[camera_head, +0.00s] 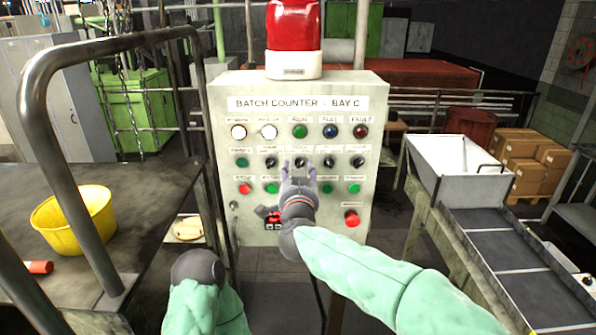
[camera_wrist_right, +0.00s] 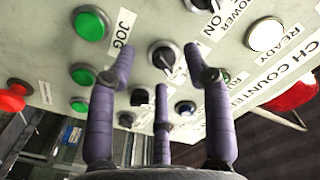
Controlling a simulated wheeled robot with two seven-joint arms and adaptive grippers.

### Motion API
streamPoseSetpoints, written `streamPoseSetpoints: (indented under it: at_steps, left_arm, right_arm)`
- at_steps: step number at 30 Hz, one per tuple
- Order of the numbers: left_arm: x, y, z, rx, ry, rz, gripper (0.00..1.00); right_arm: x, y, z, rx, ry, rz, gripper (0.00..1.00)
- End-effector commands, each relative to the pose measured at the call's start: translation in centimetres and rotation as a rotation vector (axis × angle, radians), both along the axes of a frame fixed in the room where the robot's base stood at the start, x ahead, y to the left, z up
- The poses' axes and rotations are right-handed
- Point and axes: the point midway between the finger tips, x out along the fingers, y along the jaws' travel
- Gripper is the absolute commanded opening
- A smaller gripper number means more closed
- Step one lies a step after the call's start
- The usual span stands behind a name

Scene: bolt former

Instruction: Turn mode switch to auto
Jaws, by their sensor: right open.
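The control panel (camera_head: 350,100) labelled "BATCH COUNTER - BAY C" has a row of black rotary knobs in its middle; their labels are too small to read in the head view. My right gripper (camera_head: 299,170) is open in front of that row and covers part of it. In the right wrist view, the spread purple fingers of the right gripper (camera_wrist_right: 160,68) frame a black rotary knob (camera_wrist_right: 163,55) with a white mark. I cannot tell whether any finger touches it. I cannot tell which knob is the mode switch. My left gripper is not in view; only part of my left arm shows.
A red beacon (camera_head: 294,35) tops the panel. A red button (camera_head: 351,218) sits low on the panel's right. A bench with a tubular rail (camera_head: 45,95) and a yellow bowl (camera_head: 72,222) is on the left. A white hopper (camera_head: 452,165) and a conveyor (camera_head: 505,250) are on the right.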

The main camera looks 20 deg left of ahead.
Motion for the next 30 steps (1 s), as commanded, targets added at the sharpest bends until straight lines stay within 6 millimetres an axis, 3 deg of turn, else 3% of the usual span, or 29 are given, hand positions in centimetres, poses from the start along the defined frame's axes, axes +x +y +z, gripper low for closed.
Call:
streamPoseSetpoints:
  at_steps: [9, 15, 21, 30]
  left_arm:
    - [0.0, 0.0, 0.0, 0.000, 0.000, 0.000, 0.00]
    - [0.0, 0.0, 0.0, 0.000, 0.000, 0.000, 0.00]
    - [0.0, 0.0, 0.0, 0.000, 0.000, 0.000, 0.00]
    - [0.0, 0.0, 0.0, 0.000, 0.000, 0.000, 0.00]
  right_arm:
    - [-5.6, -1.4, -0.1, -0.003, 0.002, 0.004, 0.51]
    - [-8.3, -2.2, -0.2, -0.002, 0.003, 0.004, 0.51]
    - [-9.4, -2.5, -0.3, -0.003, 0.004, 0.003, 0.51]
    - [-9.5, -2.5, -0.3, -0.003, 0.005, 0.002, 0.51]
